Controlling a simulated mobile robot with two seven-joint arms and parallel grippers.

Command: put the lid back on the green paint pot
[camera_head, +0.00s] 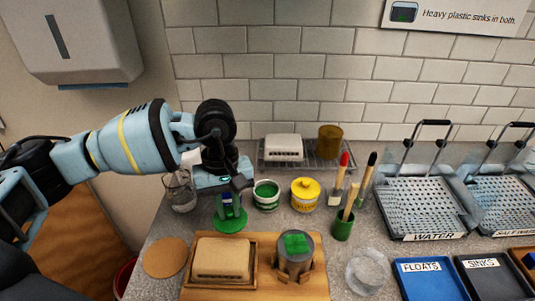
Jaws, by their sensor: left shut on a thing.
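The green paint pot (266,196) stands open on the counter, with green paint showing inside its white rim. My left gripper (230,197) points down just to the left of the pot and is shut on the green lid (230,222). Whether the lid touches the counter is hard to tell. The fingers partly hide the lid's upper part. My right gripper is not in view.
A yellow pot (305,194) stands right of the green pot, near a green holder (343,225) with brushes. A glass beaker (180,190) stands left of the gripper. A wooden board (255,280) with a sponge-like block (222,258) and a grey canister (295,262) lies in front.

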